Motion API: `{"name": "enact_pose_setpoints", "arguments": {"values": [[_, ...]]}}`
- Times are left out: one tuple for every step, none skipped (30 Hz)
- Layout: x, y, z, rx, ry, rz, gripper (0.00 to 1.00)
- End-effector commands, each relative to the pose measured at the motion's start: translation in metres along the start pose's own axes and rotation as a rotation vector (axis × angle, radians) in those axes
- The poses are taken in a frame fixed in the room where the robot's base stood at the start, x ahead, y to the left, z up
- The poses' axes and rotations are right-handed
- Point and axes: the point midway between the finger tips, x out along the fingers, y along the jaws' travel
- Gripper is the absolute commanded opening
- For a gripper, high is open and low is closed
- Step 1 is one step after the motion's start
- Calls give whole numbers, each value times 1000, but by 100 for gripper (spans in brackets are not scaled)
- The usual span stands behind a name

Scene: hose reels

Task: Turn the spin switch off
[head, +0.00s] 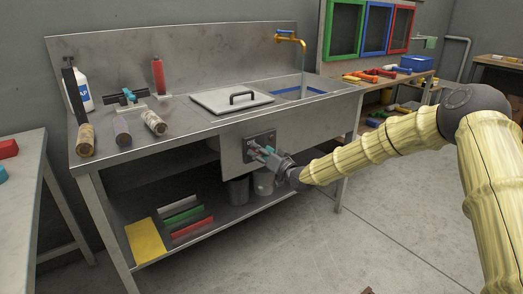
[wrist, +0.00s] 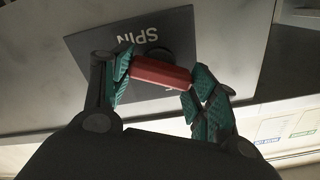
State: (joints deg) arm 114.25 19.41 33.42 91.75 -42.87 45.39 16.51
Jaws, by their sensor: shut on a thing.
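The spin switch is a dark plate marked SPIN (wrist: 130,45) with a red handle (wrist: 156,73) across it in the wrist view. In the head view the dark plate (head: 259,143) is on the front panel of the steel sink unit. My gripper (wrist: 155,78) has its teal finger pads on both ends of the red handle, shut on it. In the head view my gripper (head: 266,154) is at the plate and hides part of it. The handle lies nearly level in the wrist view, slightly tilted. The rest of the plate's lettering is hidden.
The steel sink unit (head: 180,140) has a lidded basin with a handled cover (head: 231,100) and a brass tap (head: 290,40). Rollers lie on its left top. Trays and grey buckets (head: 239,190) are on the lower shelf. Open floor (head: 300,235) lies in front.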

Motion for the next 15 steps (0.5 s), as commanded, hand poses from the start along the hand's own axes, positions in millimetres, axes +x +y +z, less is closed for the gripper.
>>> {"name": "enact_pose_setpoints", "arguments": {"values": [[-1, 1, -2, 46, 2, 2, 35], [-1, 2, -2, 74, 2, 2, 35], [-1, 2, -2, 112, 1, 2, 35], [-1, 2, -2, 141, 1, 2, 35], [0, 2, -2, 170, 1, 2, 35], [-1, 2, -2, 209, 2, 2, 35], [-1, 3, -2, 236, 2, 2, 35], [-1, 3, -2, 265, 3, 3, 35], [-1, 3, -2, 303, 3, 2, 35], [-1, 3, -2, 333, 2, 2, 35], [-1, 4, -1, 361, 2, 3, 35], [-1, 4, -1, 398, 2, 3, 35], [-1, 4, -1, 427, 3, 2, 35], [-1, 5, -1, 456, 3, 2, 35], [-1, 5, -1, 494, 3, 2, 35]]}}
